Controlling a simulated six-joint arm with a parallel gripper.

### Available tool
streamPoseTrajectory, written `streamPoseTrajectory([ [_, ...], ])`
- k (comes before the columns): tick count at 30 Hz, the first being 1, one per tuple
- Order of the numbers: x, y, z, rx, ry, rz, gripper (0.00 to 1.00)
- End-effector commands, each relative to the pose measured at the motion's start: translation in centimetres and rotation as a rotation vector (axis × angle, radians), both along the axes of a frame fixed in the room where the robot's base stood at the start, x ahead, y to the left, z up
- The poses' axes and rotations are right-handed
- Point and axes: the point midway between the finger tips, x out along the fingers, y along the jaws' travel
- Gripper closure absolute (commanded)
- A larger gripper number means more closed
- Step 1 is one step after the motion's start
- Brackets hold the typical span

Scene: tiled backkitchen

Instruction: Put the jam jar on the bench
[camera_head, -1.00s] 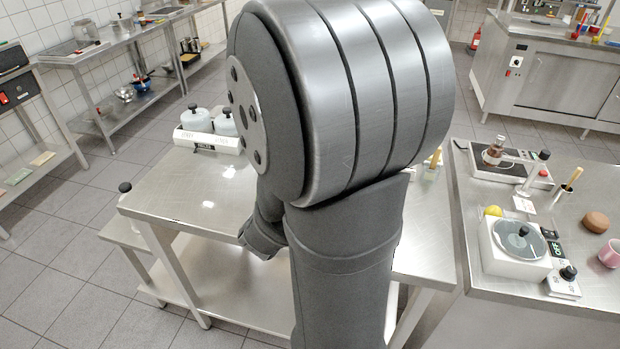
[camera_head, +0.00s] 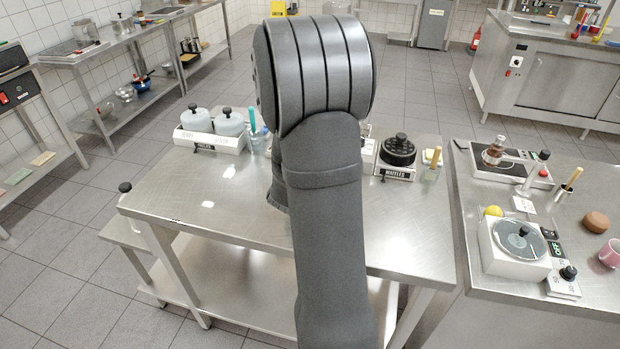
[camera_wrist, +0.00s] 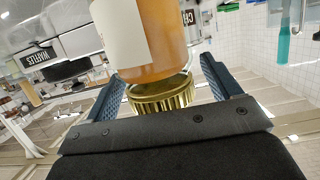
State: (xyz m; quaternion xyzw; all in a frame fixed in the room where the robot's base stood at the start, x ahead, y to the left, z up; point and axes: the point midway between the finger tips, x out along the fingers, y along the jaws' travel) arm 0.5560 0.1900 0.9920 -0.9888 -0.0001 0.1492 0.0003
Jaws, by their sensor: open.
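The jam jar (camera_wrist: 160,45) shows close up in the wrist view, with amber contents, a pale label and a ribbed gold lid. Its lid end points toward the palm of my gripper (camera_wrist: 162,75). The gripper is open, with one dark finger on each side of the lid; I cannot tell whether either touches it. In the head view my arm hides the gripper and the jar. A steel bench (camera_head: 225,215) stands under my arm, its near-left top bare; I cannot tell which bench the task means.
On the bench's back edge are a white rack (camera_head: 210,138) with two lidded pots and a black waffle maker (camera_head: 398,152). A teal-handled utensil (camera_head: 252,120) stands beside the rack. The right counter (camera_head: 465,215) holds a white appliance (camera_head: 515,248) and a pink mug (camera_head: 609,254).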

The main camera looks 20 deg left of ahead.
Motion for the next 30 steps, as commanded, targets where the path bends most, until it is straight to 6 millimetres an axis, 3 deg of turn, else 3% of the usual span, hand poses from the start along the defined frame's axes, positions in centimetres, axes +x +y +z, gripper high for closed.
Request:
streamPoseTrajectory([
  [4, 1.11, -0.06, -0.38, 0.0, 0.0, 0.0, 0.17],
  [11, 1.15, -0.03, -0.41, 0.0, 0.0, 0.001, 0.17],
  [21, 1.13, -0.03, -0.41, 0.0, 0.0, 0.001, 0.83],
  [23, 1.17, -0.02, -0.32, 0.0, -0.002, 0.001, 0.89],
  [30, 1.16, -0.02, -0.24, 0.0, -0.002, 0.001, 0.89],
])
